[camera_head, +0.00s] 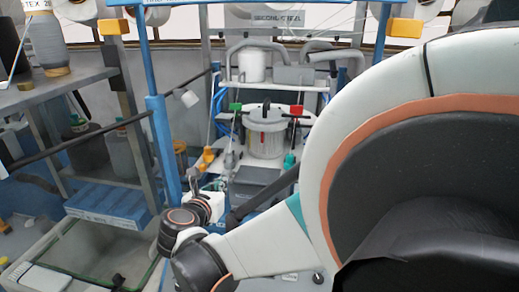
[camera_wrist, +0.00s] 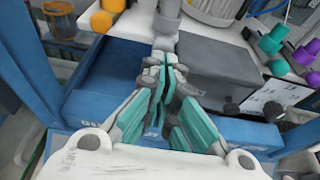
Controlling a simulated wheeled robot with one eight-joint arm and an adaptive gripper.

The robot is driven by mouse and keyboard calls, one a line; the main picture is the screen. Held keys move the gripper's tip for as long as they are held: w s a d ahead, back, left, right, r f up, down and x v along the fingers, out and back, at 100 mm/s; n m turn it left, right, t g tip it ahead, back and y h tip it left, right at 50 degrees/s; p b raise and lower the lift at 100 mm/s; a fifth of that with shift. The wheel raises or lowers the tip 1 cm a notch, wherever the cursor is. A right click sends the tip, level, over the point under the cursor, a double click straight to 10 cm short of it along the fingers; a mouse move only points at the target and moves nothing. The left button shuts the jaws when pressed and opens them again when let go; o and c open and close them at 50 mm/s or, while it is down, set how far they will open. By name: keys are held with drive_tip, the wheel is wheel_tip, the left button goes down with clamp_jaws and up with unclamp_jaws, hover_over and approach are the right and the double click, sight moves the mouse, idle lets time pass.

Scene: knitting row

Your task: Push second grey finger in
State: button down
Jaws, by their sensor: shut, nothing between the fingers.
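My gripper (camera_wrist: 163,68) has teal pads and is shut and empty in the wrist view. Its tips are over the left end of a grey block on the blue machine. In the head view my gripper (camera_head: 208,186) is low, left of the machine's middle, and small. Two short dark grey knobs, one on the left (camera_wrist: 232,109) and one on the right (camera_wrist: 272,111), stick out at the grey block's front right, apart from my gripper. I cannot tell which part is the second grey finger, nor how far in it sits.
A lidded pot (camera_head: 266,135) stands on the machine. A blue post (camera_head: 163,140) rises left of my gripper. A grey bin (camera_head: 95,262) is at lower left.

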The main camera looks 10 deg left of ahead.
sight(230, 165)
drive_tip(key=shift+s, duration=0.1)
drive_tip(key=w, duration=0.3)
drive_tip(key=shift+w+d+b, duration=0.15)
drive_tip(key=shift+w+b, duration=0.1)
drive_tip(key=shift+b, duration=0.1)
